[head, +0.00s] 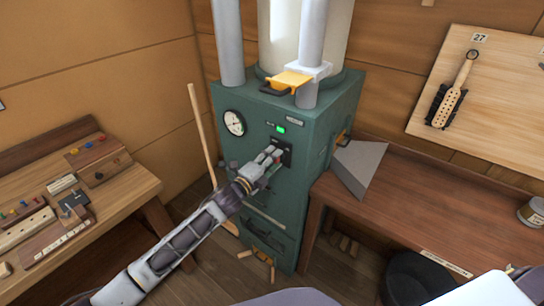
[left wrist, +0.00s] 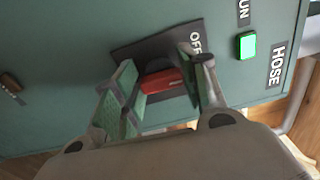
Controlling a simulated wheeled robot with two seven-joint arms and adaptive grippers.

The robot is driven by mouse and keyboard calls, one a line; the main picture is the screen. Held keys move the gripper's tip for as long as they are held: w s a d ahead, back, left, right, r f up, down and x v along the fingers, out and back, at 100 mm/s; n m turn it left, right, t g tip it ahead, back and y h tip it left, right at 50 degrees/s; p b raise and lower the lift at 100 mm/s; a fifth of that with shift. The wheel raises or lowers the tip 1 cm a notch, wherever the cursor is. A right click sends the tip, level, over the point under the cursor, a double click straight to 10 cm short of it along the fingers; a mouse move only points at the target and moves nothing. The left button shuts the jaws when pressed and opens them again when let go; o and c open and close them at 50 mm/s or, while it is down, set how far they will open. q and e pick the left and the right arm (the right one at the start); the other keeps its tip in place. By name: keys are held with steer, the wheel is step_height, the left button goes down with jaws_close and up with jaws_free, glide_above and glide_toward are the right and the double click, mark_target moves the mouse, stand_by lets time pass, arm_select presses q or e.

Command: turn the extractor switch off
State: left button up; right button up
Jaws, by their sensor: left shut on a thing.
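The extractor (head: 235,165) is a green cabinet with a round gauge (head: 234,122) on its front. Its switch shows in the left wrist view as a red handle (left wrist: 163,80) on a dark plate (left wrist: 128,52) marked OFF. A green lamp (head: 281,129) above the switch is lit; it also shows in the left wrist view (left wrist: 247,45). My left gripper (head: 274,155) is at the plate, its fingers on either side of the red handle, shut on it. The fingers partly hide the plate and handle ends. My right gripper is not in view.
A yellow slide gate (head: 291,79) sits on the pipe above the cabinet. A wooden bench (head: 420,200) with a grey wedge-shaped hood (head: 360,165) stands right. A workbench (head: 120,195) with blocks and switches stands left. A wooden stick (head: 201,130) leans beside the cabinet.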

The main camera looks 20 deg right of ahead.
arm_select(q)
steer(key=shift+f+n+p, duration=0.15)
steer(key=shift+n+p, duration=0.4)
steer(key=shift+n, duration=0.9)
steer(key=shift+f+n+p, duration=0.1)
steer(key=shift+n+p, duration=0.4)
steer(key=shift+n, duration=0.95)
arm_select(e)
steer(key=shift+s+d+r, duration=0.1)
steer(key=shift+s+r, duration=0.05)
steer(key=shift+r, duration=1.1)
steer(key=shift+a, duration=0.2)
arm_select(q)
steer(key=o, duration=1)
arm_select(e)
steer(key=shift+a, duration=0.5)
arm_select(q)
steer(key=shift+v, duration=6)
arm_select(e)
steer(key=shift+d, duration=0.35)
